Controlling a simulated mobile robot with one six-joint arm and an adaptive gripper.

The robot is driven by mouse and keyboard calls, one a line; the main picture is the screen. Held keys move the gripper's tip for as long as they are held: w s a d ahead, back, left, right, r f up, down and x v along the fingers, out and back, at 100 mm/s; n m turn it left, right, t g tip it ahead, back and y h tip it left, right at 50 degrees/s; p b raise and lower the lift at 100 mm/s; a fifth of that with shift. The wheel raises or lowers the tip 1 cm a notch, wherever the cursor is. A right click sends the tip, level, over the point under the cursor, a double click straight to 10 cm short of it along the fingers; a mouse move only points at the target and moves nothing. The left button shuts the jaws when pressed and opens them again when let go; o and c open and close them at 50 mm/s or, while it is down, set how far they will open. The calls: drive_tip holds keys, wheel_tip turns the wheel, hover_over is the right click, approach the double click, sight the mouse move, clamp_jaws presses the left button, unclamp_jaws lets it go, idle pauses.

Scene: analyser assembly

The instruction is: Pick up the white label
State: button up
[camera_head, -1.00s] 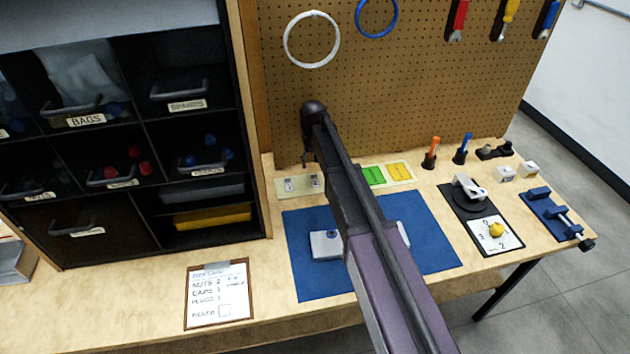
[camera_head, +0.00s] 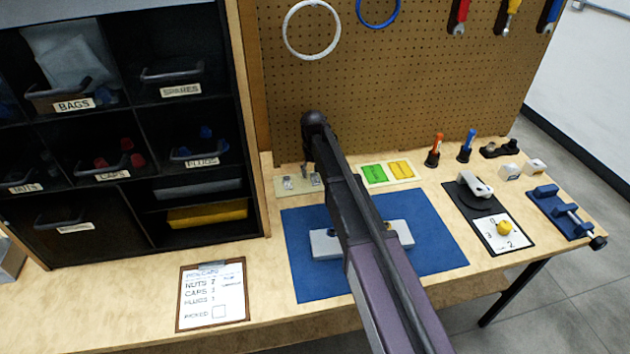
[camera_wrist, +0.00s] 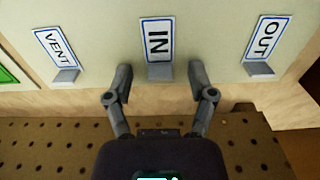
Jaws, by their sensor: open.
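In the wrist view three white labels with blue borders lie in a row on a pale board: "VENT" (camera_wrist: 55,47), "IN" (camera_wrist: 157,40) and "OUT" (camera_wrist: 267,38). Each has a grey tab at its lower end. My gripper (camera_wrist: 159,76) is open and empty, with one finger on each side of the "IN" label's grey tab (camera_wrist: 159,71). I cannot tell whether the fingers touch anything. In the head view the pale board (camera_head: 282,194) is at the back of the bench, and my arm partly hides it.
A green and yellow card (camera_head: 388,183) lies right of the board. A blue mat (camera_head: 430,225) with a grey-white block (camera_head: 323,245) is in front. The pegboard (camera_head: 430,90) stands close behind. A black drawer cabinet (camera_head: 130,130) is at the left.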

drive_tip(key=shift+c, duration=0.2)
idle(0.3)
drive_tip(key=c, duration=0.7)
drive_tip(key=shift+c, duration=0.3)
drive_tip(key=shift+r, duration=0.25)
wheel_tip(320, 180, up, 4)
drive_tip(key=p, duration=0.4)
drive_tip(key=shift+f, duration=0.15)
drive_tip(key=s+d, duration=0.1)
drive_tip(key=s, duration=0.9)
drive_tip(key=s+d+r+p, duration=0.1)
drive_tip(key=s, duration=0.4)
drive_tip(key=shift+s+d, duration=0.3)
drive_tip(key=shift+s, duration=0.1)
drive_tip(key=shift+f, duration=0.1)
